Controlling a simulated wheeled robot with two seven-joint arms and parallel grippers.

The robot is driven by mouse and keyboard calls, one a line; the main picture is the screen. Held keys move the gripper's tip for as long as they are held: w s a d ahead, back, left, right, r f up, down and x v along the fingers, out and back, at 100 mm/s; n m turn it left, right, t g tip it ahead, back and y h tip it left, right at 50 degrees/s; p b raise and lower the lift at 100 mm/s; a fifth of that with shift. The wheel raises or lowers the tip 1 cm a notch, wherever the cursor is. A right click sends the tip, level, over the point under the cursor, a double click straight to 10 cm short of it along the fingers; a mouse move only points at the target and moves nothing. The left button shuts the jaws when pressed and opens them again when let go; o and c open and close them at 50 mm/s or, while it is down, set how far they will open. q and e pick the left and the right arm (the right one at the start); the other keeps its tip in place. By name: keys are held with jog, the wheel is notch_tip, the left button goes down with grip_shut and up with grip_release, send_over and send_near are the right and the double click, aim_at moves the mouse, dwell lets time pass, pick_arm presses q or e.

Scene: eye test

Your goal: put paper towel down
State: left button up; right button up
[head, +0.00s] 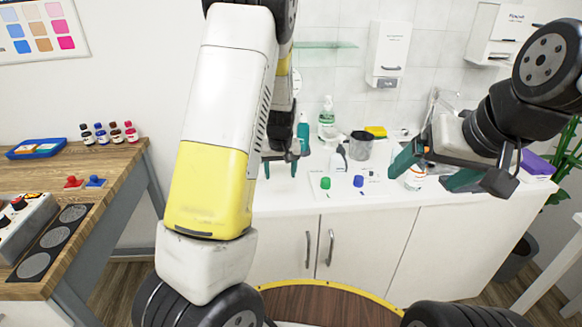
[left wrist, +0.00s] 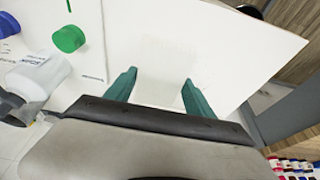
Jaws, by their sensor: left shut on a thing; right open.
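My left gripper (head: 280,172) points down over the left part of the white counter (head: 300,200). In the left wrist view its two teal fingers (left wrist: 160,77) stand apart, with a faint pale square, seemingly the paper towel (left wrist: 170,55), between and beyond their tips. White on white, its edges are hard to make out, and I cannot tell whether it touches the counter. In the head view I cannot pick the towel out. My right gripper (head: 422,178) is open above the right part of the counter, near a small white container.
A white sheet with a green cap (head: 325,183) and a blue cap (head: 358,181) lies right of my left gripper. A soap bottle (head: 327,118), dark beaker (head: 361,145) and yellow sponge (head: 376,131) stand behind. A wooden bench (head: 110,165) is at left.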

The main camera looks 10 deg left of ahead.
aim_at(281, 172)
pick_arm(q)
jog(key=shift+w+a+f, duration=0.1)
jog(key=shift+w+a, duration=0.1)
jog(key=shift+w, duration=0.8)
jog(key=shift+f, duration=1.75)
jog(key=shift+f, duration=0.1)
jog(key=o, duration=1.3)
